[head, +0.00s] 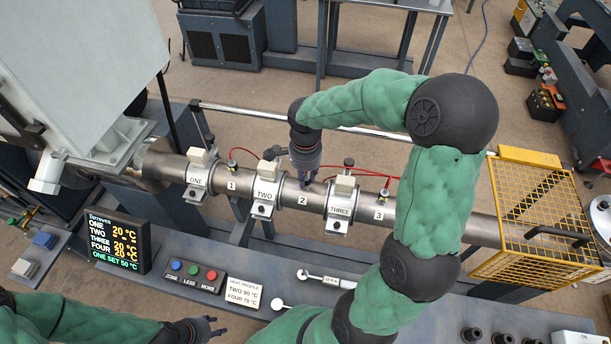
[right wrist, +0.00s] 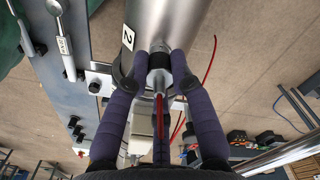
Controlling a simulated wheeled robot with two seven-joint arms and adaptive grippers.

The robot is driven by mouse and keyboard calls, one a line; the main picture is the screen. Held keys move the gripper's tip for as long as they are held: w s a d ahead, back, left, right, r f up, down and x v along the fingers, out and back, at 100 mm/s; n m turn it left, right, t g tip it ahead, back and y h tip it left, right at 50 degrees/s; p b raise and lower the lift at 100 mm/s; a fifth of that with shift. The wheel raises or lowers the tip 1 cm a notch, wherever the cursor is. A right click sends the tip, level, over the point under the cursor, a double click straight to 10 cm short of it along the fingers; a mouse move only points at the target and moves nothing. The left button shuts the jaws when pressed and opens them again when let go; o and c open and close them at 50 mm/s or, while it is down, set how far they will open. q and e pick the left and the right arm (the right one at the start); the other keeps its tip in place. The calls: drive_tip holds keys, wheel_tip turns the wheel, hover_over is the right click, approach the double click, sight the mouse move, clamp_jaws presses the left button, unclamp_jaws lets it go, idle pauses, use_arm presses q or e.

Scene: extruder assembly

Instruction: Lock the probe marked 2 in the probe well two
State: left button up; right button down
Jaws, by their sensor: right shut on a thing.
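My right gripper (head: 306,182) points down at the barrel (head: 448,222) beside the label 2 (head: 302,200), between the heater bands TWO (head: 265,194) and THREE (head: 341,205). In the right wrist view its fingers (right wrist: 162,52) are shut around the probe (right wrist: 160,78), a metal and dark cylinder with a red cable. The probe's tip meets the barrel next to the label 2 (right wrist: 128,38). Well two is hidden under the tip, so I cannot tell how deep it sits or whether it is locked. My left gripper (head: 215,325) is empty and open at the bottom left, away from the barrel.
Probes with red cables stand at well one (head: 232,166) and well three (head: 384,193). A display (head: 117,242), a button box (head: 194,275) and a heat profile card (head: 243,293) are in front. A yellow cage (head: 535,218) covers the barrel's right end.

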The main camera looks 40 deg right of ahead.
drive_tip(key=c, duration=1.9)
unclamp_jaws()
drive_tip(key=shift+f, duration=0.1)
clamp_jaws()
drive_tip(key=shift+s+a+f, duration=0.1)
drive_tip(key=o, duration=0.9)
unclamp_jaws()
drive_tip(key=shift+r, duration=0.35)
wheel_tip(320, 180, up, 11)
drive_tip(key=shift+r, duration=0.2)
